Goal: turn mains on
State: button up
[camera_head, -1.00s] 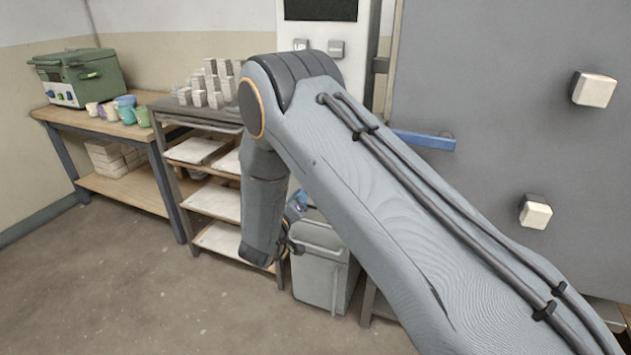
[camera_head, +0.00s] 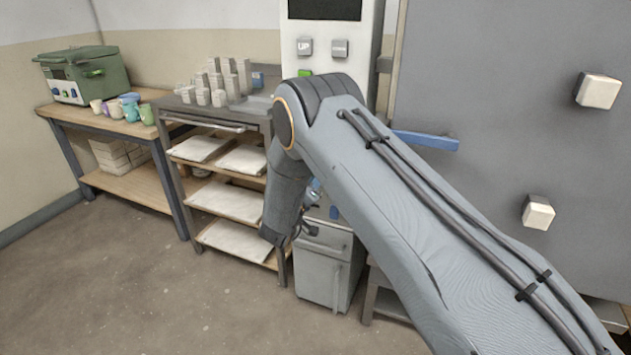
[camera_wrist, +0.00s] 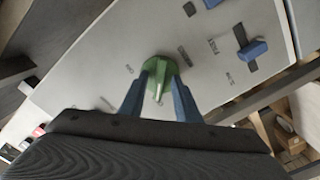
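The control panel (camera_wrist: 90,80) fills much of the wrist view. A green knob (camera_wrist: 161,72) with a pale pointer sits on it, between the tips of my gripper's two blue fingers (camera_wrist: 160,98). The fingers are apart, one on each side of the knob. I cannot tell whether they touch it. Small dark labels surround the knob; they are too blurred to read surely. In the head view my arm hides most of the panel's lower part and the gripper's tips. The panel's upper part (camera_head: 292,48) shows there, with a dark display.
A blue knob (camera_wrist: 251,50) is to the right on the panel. UP (camera_head: 305,46) and DOWN (camera_head: 339,48) buttons are under the display. A large grey door (camera_head: 490,70) with a blue handle (camera_head: 427,140) is to the right. A shelf rack (camera_head: 180,160) and a grey bin (camera_head: 322,275) stand nearby.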

grip_shut()
jog(key=shift+m, duration=0.3)
jog(key=m+b, duration=0.4)
jog(key=m, duration=1.3)
jog(key=shift+d, duration=0.1)
jog(key=shift+m+b, duration=0.3)
